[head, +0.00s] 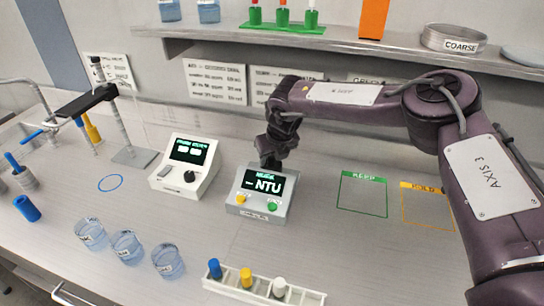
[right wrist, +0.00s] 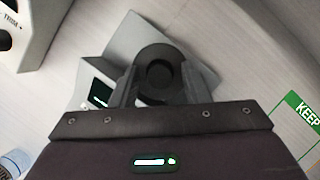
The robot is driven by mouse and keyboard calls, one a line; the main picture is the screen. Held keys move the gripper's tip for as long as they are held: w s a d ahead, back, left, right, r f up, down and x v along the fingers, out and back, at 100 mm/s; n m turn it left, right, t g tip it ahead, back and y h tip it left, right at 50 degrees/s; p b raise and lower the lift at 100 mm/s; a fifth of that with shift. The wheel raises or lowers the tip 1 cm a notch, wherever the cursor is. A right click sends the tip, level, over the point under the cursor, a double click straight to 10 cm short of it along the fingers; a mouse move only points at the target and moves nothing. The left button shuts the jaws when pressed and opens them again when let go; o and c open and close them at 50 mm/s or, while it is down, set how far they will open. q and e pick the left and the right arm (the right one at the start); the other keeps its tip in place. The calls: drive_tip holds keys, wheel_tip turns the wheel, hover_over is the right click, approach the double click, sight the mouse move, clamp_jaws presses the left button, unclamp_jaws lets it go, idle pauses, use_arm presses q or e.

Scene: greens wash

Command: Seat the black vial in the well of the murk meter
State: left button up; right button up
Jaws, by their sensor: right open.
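The murk meter (head: 258,207) is a light grey box with a dark screen reading NTU and a yellow and a green button. My right gripper (head: 268,162) points down behind its screen. In the right wrist view the open fingers (right wrist: 154,88) stand on either side of a dark round piece (right wrist: 158,72) on top of the meter (right wrist: 118,47). I cannot tell whether this is the black vial's cap in the well or the well's collar alone. No black vial shows clearly elsewhere. My left gripper is out of view.
A white rack (head: 262,288) holds blue-, yellow- and white-capped vials in front. Three glass beakers (head: 127,246) stand left of it. Another meter (head: 184,168) sits to the left. Green (head: 363,194) and orange (head: 428,208) outlined areas are empty at right. A shelf (head: 330,42) runs behind.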

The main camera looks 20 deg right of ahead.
drive_tip(key=b+v, duration=0.2)
drive_tip(key=v, duration=1)
drive_tip(key=shift+b, duration=0.3)
